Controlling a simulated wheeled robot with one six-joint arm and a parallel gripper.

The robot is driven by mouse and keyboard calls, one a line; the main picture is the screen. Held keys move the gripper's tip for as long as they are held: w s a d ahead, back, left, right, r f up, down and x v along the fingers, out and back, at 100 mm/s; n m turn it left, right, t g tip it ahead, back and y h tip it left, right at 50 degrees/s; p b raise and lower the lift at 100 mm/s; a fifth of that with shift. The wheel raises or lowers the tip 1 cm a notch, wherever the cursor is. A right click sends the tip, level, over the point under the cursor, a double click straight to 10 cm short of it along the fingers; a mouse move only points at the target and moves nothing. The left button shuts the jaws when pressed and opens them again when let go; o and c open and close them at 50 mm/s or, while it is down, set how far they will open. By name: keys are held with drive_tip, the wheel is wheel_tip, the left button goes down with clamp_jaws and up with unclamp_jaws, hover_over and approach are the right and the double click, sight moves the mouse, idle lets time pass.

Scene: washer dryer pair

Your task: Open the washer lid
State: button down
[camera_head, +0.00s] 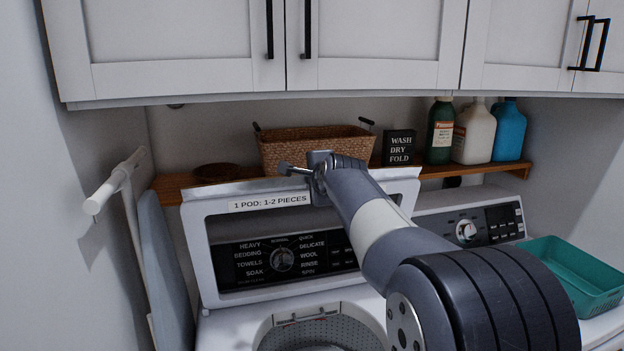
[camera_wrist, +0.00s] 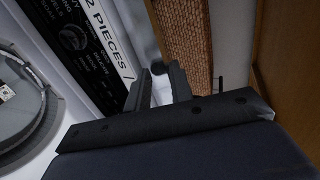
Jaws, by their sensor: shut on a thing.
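The white washer lid (camera_head: 200,245) stands raised, tilted back, in the head view. Its window shows the control panel (camera_head: 280,260) behind it, and a "1 POD: 1-2 PIECES" label is on its upper rim. Below it the round washer tub (camera_head: 325,335) is uncovered. My gripper (camera_head: 300,170) is at the lid's top edge, right of the label. In the wrist view my gripper's (camera_wrist: 162,80) two dark fingers are on either side of a white piece of the lid rim (camera_wrist: 160,92), shut on it. My arm hides the lid's right part.
A wooden shelf (camera_head: 485,171) behind the lid bears a wicker basket (camera_head: 300,150), a sign (camera_head: 398,147) and several bottles (camera_head: 473,130). White cabinets (camera_head: 370,45) hang above. A teal basket (camera_head: 570,275) is at right, an ironing board (camera_head: 163,265) at left.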

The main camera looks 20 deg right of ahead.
drive_tip(key=shift+r, duration=0.2)
drive_tip(key=c, duration=1.5)
unclamp_jaws()
drive_tip(key=shift+f, duration=0.1)
drive_tip(key=shift+s, duration=0.1)
drive_tip(key=b+v, duration=0.2)
drive_tip(key=v, duration=0.8)
drive_tip(key=shift+s+b, duration=0.3)
drive_tip(key=shift+b, duration=0.1)
drive_tip(key=shift+c, duration=0.3)
